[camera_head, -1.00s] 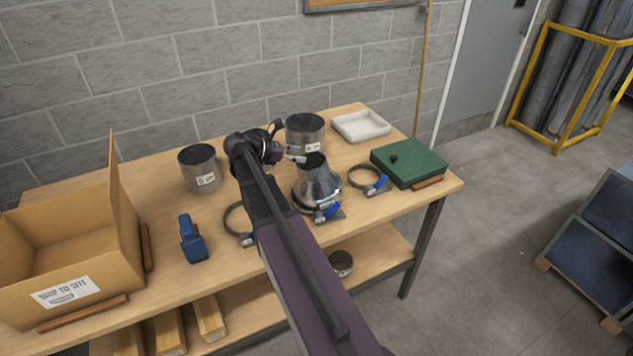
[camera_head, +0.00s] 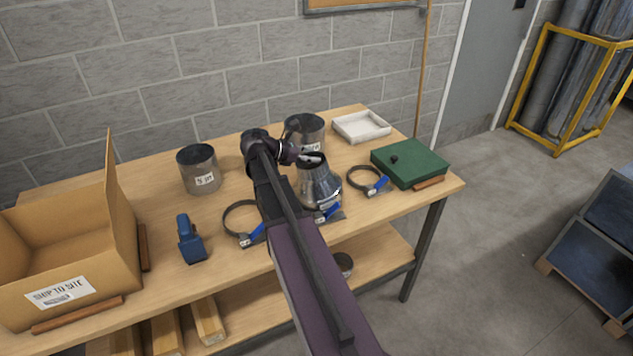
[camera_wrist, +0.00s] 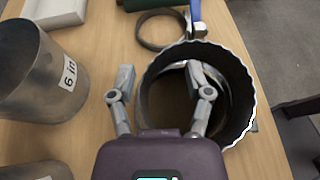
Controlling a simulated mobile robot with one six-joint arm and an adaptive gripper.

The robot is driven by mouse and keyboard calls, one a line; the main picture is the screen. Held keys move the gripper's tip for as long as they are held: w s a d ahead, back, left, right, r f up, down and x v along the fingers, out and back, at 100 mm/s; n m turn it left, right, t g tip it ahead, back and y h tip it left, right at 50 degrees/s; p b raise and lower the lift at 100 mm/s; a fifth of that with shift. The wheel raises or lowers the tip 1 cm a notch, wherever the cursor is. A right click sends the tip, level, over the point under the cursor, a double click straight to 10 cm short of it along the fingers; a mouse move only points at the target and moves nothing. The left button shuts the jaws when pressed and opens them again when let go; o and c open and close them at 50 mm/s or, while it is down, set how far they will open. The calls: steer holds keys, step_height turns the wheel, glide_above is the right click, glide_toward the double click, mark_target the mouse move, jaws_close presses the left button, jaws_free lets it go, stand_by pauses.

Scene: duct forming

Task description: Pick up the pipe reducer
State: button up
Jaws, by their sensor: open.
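The pipe reducer (camera_head: 318,188) is a shiny metal cone standing on the workbench, partly hidden by my arm in the head view. In the wrist view its round opening with a crimped rim (camera_wrist: 248,82) faces the camera, right of centre. My gripper (camera_wrist: 163,78) is open and empty at the reducer's top. In the wrist view its right finger overlaps the opening and its left finger lies outside the rim's left side, so the wall shows between them. I cannot tell how deep the right finger reaches.
A "6 in" metal cylinder (camera_wrist: 40,75) stands close to the left in the wrist view. A "5 in" cylinder (camera_head: 198,170), ring clamps (camera_head: 363,178), a green box (camera_head: 410,163), a white tray (camera_head: 361,126), a blue tool (camera_head: 190,240) and a carton (camera_head: 65,245) share the bench (camera_head: 165,220).

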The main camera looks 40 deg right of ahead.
jaws_close()
stand_by(0.3)
steer(key=shift+r, duration=0.15)
step_height(320, 180, up, 10)
steer(key=p, duration=1)
steer(key=shift+s+f, duration=0.1)
steer(key=shift+f, duration=0.1)
stand_by(0.7)
